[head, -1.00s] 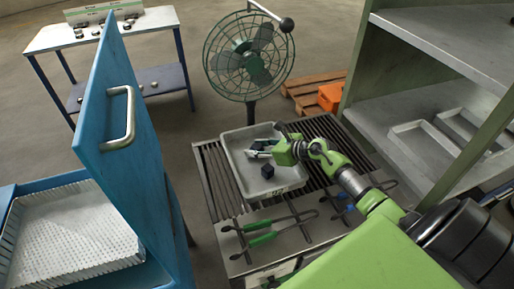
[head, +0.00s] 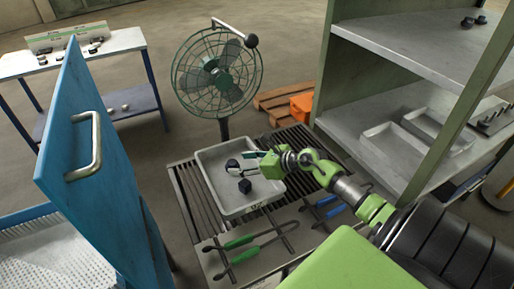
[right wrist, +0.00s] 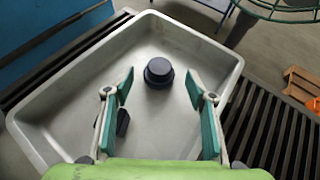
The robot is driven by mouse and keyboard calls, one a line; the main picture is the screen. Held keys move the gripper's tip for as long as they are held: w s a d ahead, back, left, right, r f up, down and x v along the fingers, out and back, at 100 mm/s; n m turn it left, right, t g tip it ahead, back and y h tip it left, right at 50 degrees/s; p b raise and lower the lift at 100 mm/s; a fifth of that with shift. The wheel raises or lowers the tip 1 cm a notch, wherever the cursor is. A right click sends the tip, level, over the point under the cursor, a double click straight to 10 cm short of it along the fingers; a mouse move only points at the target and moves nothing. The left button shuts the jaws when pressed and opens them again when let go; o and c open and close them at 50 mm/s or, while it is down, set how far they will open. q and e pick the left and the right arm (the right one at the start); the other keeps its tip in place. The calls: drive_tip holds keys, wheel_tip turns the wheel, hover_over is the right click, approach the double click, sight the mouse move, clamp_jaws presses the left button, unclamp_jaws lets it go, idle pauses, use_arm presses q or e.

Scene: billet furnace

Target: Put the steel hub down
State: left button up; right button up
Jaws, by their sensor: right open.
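The steel hub (right wrist: 158,72), dark and round with a wider flange, rests upright on the floor of the pale grey tray (right wrist: 222,68). In the head view the hub (head: 232,164) shows just ahead of my right gripper (head: 255,167). The tray also shows there (head: 207,177). In the right wrist view my right gripper (right wrist: 158,90) is open, its green-padded fingers apart with the hub between and slightly beyond their tips. A second dark block (head: 245,186) lies in the tray; in the right wrist view it (right wrist: 122,122) is partly hidden by the left finger. My left gripper is not in view.
The tray stands on a slatted bench (head: 190,205) with green-handled tongs (head: 250,242) in front. A fan (head: 217,72) stands behind. A blue door (head: 85,190) is at left. A shelf unit (head: 370,125) with shallow trays is at right. The tray floor around the hub is mostly clear.

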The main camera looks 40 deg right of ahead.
drive_tip(key=v, duration=0.7)
drive_tip(key=shift+s+r+b, duration=0.1)
drive_tip(key=shift+s+b, duration=0.1)
drive_tip(key=shift+b, duration=0.15)
